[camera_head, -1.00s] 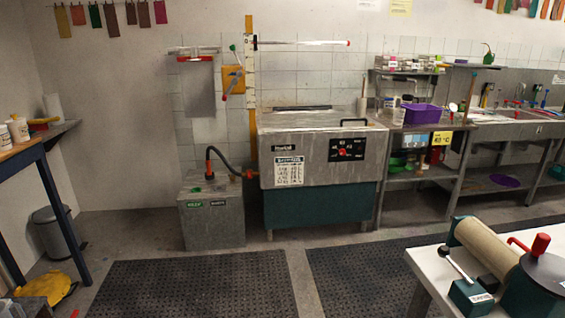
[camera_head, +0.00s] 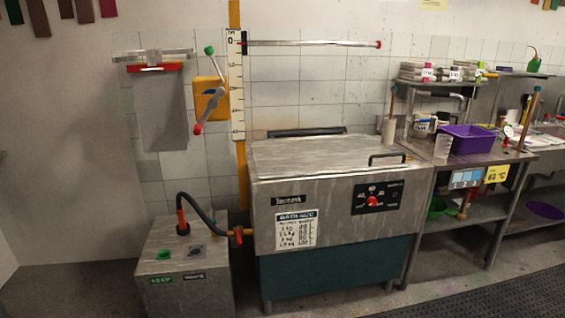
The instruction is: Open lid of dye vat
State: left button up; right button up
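The dye vat (camera_head: 330,205) stands against the tiled wall, a grey steel box with a dark green lower part. Its flat metal lid (camera_head: 315,153) is down on top. A black bar handle (camera_head: 388,157) sits at the lid's front right. A dark bar (camera_head: 306,132) runs along the back edge. The front carries a black panel with a red knob (camera_head: 372,201) and a white chart (camera_head: 295,230). Neither of my grippers is in the head view.
A smaller grey tank (camera_head: 185,265) stands left of the vat, joined by a black hose (camera_head: 203,207). A steel bench (camera_head: 475,157) with a purple tub (camera_head: 468,139) adjoins on the right. A yellow post (camera_head: 241,185) with a horizontal rod (camera_head: 310,43) rises behind. A dark floor mat (camera_head: 500,297) lies front right.

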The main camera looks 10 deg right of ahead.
aim_at(291, 153)
jog(key=i+l+z, duration=0.2)
jog(key=i+z, duration=0.2)
jog(key=i, duration=0.3)
jog(key=i+z, duration=0.4)
jog(key=i, duration=0.35)
